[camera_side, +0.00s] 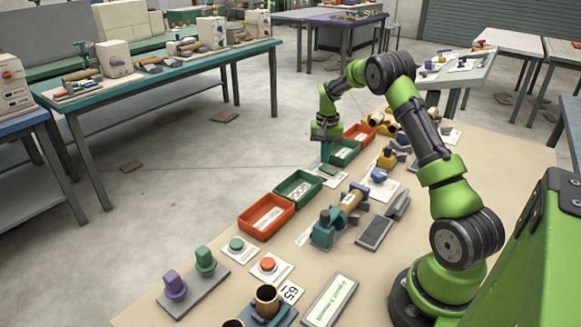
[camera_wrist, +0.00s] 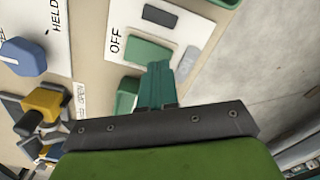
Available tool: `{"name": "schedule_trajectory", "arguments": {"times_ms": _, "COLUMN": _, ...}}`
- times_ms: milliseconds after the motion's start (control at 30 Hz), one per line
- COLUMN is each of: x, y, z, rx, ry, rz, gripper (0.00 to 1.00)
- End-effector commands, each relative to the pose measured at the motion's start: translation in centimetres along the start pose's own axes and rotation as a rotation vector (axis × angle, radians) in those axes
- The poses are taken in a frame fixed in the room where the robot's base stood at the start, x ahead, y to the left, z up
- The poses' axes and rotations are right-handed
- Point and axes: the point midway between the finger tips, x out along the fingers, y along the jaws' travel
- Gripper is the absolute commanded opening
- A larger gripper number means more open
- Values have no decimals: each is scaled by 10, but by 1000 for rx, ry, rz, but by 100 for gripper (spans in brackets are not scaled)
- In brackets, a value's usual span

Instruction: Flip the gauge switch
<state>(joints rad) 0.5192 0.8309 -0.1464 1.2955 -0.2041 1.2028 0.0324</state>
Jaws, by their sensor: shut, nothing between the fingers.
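The switch is a white plate (camera_wrist: 200,27) marked OFF in the wrist view. A green block (camera_wrist: 148,52) stands on it beside the lettering, with a dark slot-like piece (camera_wrist: 160,16) further along the plate. In the side view a white plate with a green part (camera_side: 328,171) lies below my gripper (camera_side: 325,152); I take it to be the same one. My gripper's teal fingers (camera_wrist: 160,82) are shut and empty, pointing down at the plate's edge close to the green block. I cannot tell whether they touch it.
Green trays (camera_side: 298,188) and red trays (camera_side: 265,215) line the bench edge. A blue knob (camera_wrist: 22,55) on a plate marked HELD and a yellow-and-dark device (camera_wrist: 45,100) stand nearby. A teal clamp with a wooden roll (camera_side: 335,220) is nearer the side camera.

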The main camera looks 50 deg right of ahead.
Motion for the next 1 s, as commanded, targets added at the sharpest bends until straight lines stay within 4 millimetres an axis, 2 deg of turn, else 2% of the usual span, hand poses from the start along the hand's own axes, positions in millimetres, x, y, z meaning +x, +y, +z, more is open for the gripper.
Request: {"name": "schedule_trajectory", "arguments": {"times_ms": 1000, "x": 12, "y": 0, "z": 0, "rx": 0, "ry": -1, "rz": 1, "gripper": 0}}
